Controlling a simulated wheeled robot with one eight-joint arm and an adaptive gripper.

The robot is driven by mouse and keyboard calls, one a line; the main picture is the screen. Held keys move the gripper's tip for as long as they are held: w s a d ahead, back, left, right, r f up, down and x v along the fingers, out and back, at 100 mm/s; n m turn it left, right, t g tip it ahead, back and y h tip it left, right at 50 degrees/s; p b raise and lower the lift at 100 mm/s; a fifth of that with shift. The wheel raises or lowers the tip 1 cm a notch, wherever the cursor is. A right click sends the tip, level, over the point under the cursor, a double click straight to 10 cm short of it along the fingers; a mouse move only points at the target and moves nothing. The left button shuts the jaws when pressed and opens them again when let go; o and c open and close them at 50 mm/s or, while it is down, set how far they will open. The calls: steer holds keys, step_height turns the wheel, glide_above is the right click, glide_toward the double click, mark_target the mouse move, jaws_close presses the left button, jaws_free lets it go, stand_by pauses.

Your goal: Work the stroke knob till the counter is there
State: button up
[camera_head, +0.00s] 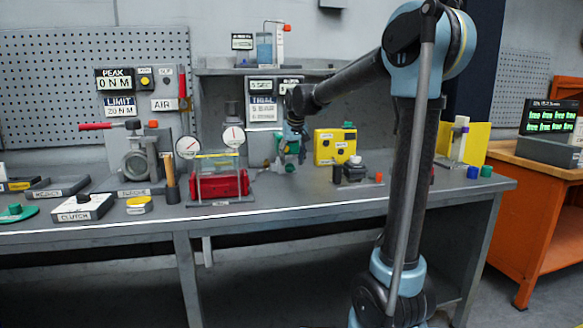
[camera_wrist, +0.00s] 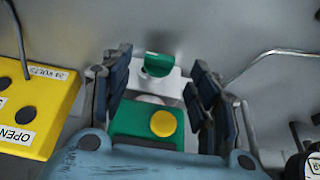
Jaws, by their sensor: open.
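My gripper (camera_head: 289,152) is open over the bench, in front of the back wall. In the wrist view its fingers (camera_wrist: 160,68) stand on both sides of a green and white device, apart from it. The device has a green body (camera_wrist: 125,128), a round yellow cap (camera_wrist: 163,123) and a green knob (camera_wrist: 158,65) at its far end. I cannot read a label on it, so I cannot tell whether this is the stroke knob. In the head view my gripper largely hides the device. I cannot tell which display is the counter.
A red-based unit (camera_head: 218,186) with gauges stands left. A black-based device (camera_head: 352,170) is at right. Panels read PEAK 0 N M (camera_head: 114,79) and LIMIT (camera_head: 118,106). Bare benchtop lies in front.

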mark_target(291, 168)
steer(key=shift+x, duration=2)
steer(key=c, duration=1.1)
